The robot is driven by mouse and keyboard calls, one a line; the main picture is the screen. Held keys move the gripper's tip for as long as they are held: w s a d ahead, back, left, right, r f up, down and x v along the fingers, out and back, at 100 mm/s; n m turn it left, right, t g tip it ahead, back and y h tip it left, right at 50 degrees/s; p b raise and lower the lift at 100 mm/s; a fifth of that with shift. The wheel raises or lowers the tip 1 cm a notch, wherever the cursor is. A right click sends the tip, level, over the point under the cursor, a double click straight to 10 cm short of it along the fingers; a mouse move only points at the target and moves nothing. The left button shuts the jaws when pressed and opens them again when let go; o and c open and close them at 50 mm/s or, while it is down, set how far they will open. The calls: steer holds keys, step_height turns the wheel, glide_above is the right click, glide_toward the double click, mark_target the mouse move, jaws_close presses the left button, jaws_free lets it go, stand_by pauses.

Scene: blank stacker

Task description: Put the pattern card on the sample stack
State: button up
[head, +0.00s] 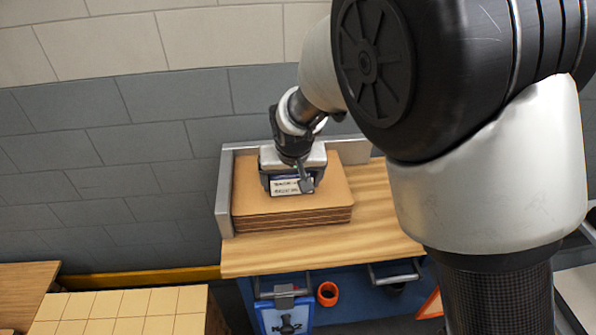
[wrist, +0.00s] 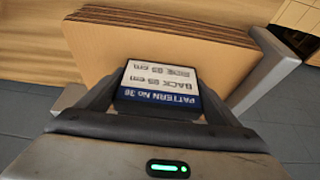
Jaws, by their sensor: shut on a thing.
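The card is over the stack's upper face. I cannot tell whether it touches the stack.
A grey metal fence (head: 225,200) stands along the stack's left and back sides. The wooden top (head: 385,220) is bare to the right and in front. A blue container (head: 285,317) and an orange ring (head: 328,294) are below its front edge. Pale blocks (head: 120,310) lie at lower left.

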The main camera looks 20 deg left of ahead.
steer(key=o, duration=1)
steer(key=shift+r, duration=0.35)
steer(key=v, duration=1.1)
steer(key=s+d+r+m, duration=0.1)
steer(key=d+r, duration=0.3)
steer(key=d, duration=0.5)
steer(key=d+r+m, duration=0.2)
steer(key=d+r, duration=0.1)
steer(key=d, duration=0.7)
steer(key=s+d+m, duration=0.1)
steer(key=s+d, duration=0.3)
steer(key=d, duration=0.1)
steer(key=s+d+m+t+h, duration=0.1)
steer(key=s+d, duration=0.3)
steer(key=d, duration=0.2)
steer(key=s+d+r+h, duration=0.1)
steer(key=s+d, duration=0.3)
steer(key=d, duration=0.1)
steer(key=shift+s+d+r+m+t, duration=0.1)
steer(key=shift+s+d+m+t, duration=0.05)
steer(key=shift+s+m+t, duration=0.25)
